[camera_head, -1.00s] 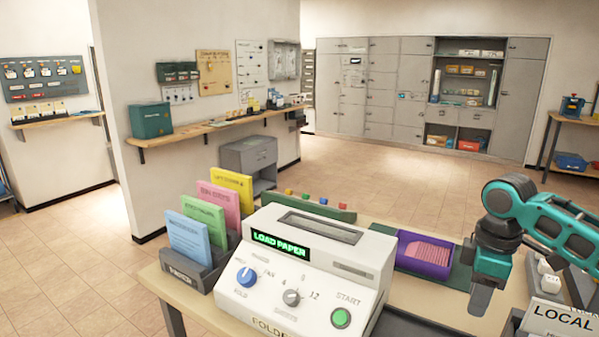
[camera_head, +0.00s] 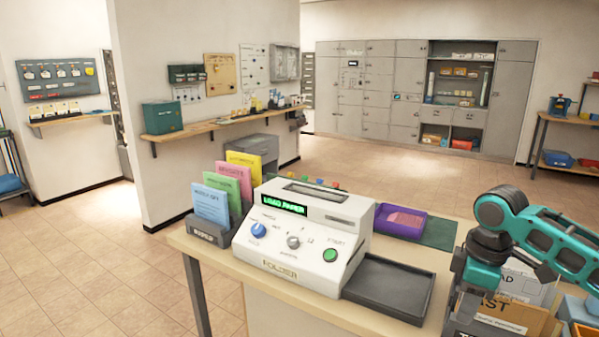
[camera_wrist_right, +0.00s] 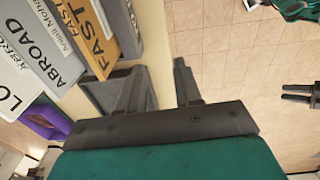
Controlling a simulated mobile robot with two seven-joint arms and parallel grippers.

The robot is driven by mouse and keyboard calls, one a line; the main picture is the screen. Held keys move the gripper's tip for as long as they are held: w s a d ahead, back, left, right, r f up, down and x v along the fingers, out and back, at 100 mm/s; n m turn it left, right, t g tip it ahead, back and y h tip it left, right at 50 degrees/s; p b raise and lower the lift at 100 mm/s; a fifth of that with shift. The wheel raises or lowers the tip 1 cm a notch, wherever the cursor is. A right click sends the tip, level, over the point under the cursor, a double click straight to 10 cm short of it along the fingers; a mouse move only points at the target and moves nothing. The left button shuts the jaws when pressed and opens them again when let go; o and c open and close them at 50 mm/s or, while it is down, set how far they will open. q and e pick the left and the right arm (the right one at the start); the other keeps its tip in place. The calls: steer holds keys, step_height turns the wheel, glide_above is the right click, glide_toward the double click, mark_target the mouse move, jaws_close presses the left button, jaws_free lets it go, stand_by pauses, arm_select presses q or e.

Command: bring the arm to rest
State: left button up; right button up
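My right arm, teal and dark grey, comes in from the right edge of the head view. Its gripper (camera_head: 460,305) points down beside the table's right end, in front of the sorting boxes, and is partly hidden there. In the right wrist view my right gripper (camera_wrist_right: 160,85) shows two dark fingers set apart, with nothing between them. My left gripper is not in the head view. Dark finger-like bars of what looks like my left gripper (camera_wrist_right: 297,92) show at the right edge of the wrist view, too small to tell open or shut.
The white folding machine (camera_head: 300,235) stands on the table, with a black tray (camera_head: 390,287) to its right and a purple bin (camera_head: 400,221) behind. Labelled sorting boxes (camera_head: 515,315) stand by the right gripper. The tiled floor (camera_head: 110,270) at left is clear.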

steer(key=s+a+f+m+t+y, duration=0.2)
steer(key=a+f, duration=0.6)
steer(key=f, duration=0.1)
steer(key=s+a+f+m+t+y, duration=0.1)
steer(key=s+a+f+t+y, duration=0.2)
steer(key=a+f, duration=0.6)
steer(key=s+d+f+m+t+h, duration=0.1)
steer(key=s+d+f+m+t, duration=0.1)
steer(key=s, duration=0.5)
steer(key=s+d+f+m+t+h, duration=0.2)
steer(key=s+d+m+t, duration=0.1)
steer(key=s, duration=0.3)
steer(key=shift+s+f+m, duration=0.3)
steer(key=shift+s+m, duration=0.1)
steer(key=shift+m, duration=0.2)
